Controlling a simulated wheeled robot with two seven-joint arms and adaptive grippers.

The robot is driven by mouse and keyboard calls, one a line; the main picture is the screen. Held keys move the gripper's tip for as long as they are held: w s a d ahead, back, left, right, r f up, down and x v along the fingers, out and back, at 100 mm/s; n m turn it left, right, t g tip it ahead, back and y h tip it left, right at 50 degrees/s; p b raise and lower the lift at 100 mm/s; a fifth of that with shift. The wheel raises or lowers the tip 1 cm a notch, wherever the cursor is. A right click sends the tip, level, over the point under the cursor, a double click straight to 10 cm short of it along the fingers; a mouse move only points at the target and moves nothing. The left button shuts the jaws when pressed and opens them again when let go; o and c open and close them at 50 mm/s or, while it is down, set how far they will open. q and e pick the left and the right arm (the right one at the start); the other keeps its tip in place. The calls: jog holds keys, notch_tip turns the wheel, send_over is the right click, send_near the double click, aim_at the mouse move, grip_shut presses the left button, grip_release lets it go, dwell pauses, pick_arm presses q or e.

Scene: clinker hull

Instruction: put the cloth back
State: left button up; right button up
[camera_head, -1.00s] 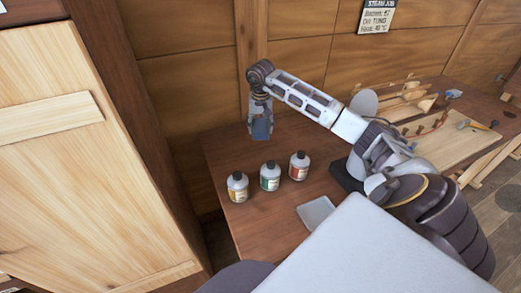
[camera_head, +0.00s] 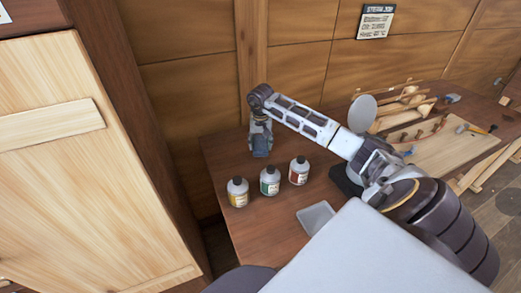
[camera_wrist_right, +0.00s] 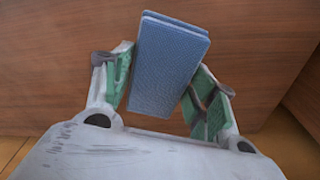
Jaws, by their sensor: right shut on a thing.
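The cloth (camera_wrist_right: 168,68) is a folded blue rectangle between the green-padded fingers of my right gripper (camera_wrist_right: 162,88) in the right wrist view. The right gripper is shut on it. In the head view the right gripper (camera_head: 261,143) points down at the back left of the brown table (camera_head: 222,160), behind the bottles. The blue cloth (camera_head: 261,153) shows small under it there, low over the table or on it; I cannot tell whether it touches. My left gripper is not in view.
Three bottles with yellow (camera_head: 238,192), green (camera_head: 270,179) and red (camera_head: 299,171) labels stand in front of the gripper. A shallow grey tray (camera_head: 316,216) lies nearer. A wooden board with tools (camera_head: 455,150) is at the right. A wooden cabinet (camera_head: 80,170) stands at the left.

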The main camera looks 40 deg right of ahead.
aim_at(261, 145)
jog(key=shift+f, duration=1.85)
jog(key=shift+f, duration=0.15)
jog(key=o, duration=1)
jog(key=r, duration=0.8)
jog(key=s+a+r, duration=0.1)
jog(key=r, duration=0.3)
jog(key=shift+r, duration=0.1)
